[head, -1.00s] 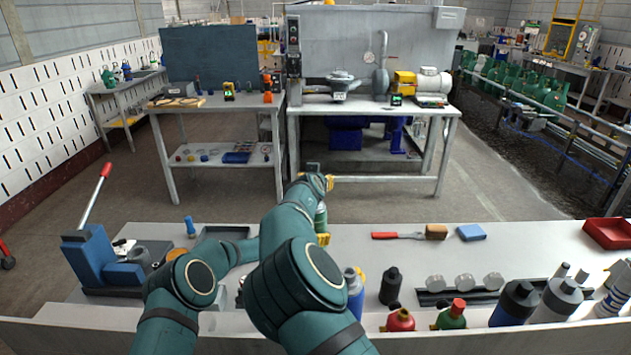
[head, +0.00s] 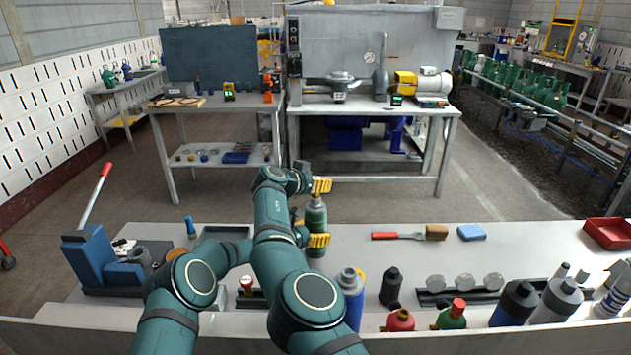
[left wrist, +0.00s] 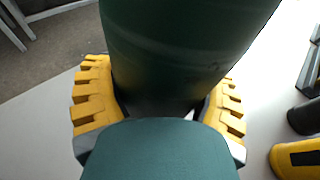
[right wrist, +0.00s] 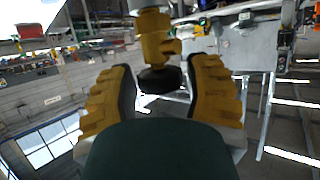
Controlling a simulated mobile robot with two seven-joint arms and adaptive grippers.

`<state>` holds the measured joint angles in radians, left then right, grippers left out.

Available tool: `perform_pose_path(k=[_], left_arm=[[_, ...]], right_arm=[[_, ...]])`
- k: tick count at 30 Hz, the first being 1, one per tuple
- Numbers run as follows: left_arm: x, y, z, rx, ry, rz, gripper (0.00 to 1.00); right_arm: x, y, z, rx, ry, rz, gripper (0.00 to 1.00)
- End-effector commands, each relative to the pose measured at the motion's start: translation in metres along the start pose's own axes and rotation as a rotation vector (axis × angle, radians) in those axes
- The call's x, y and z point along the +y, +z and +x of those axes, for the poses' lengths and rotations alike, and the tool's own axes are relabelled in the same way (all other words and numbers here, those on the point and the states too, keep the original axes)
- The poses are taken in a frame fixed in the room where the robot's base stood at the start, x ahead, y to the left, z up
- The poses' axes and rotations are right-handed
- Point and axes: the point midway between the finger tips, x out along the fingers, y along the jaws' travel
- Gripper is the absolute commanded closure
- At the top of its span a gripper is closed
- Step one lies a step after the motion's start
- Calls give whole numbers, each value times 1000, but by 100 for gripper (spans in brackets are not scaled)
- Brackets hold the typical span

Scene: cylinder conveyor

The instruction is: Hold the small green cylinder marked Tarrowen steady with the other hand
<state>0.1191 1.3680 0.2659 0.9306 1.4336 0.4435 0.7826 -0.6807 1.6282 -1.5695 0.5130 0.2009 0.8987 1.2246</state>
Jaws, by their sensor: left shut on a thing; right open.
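A small green cylinder (head: 316,214) stands upright near the middle of the bench's far edge. A small mark shows on its side, too small to read. My left gripper (head: 317,240) is shut on its lower body; in the left wrist view the green body (left wrist: 185,45) fills the space between the yellow fingers (left wrist: 158,105). My right gripper (head: 320,186) is open at the top of the cylinder. In the right wrist view, a brass valve (right wrist: 158,42) with a black knob (right wrist: 160,78) lies between the open fingers (right wrist: 160,85). I cannot tell whether they touch it.
On the bench (head: 380,270) are a red-handled brush (head: 400,236), a blue block (head: 471,232), a red tray (head: 608,233) and a blue lever press (head: 95,255). Several bottles and small cylinders line the front edge.

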Motion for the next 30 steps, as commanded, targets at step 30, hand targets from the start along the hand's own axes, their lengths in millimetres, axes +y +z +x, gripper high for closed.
perform_pose_path(k=[30], left_arm=[[-1, 0, 0, -1, -1, -1, 70]], right_arm=[[0, 23, 10, 0, -1, -1, 50]])
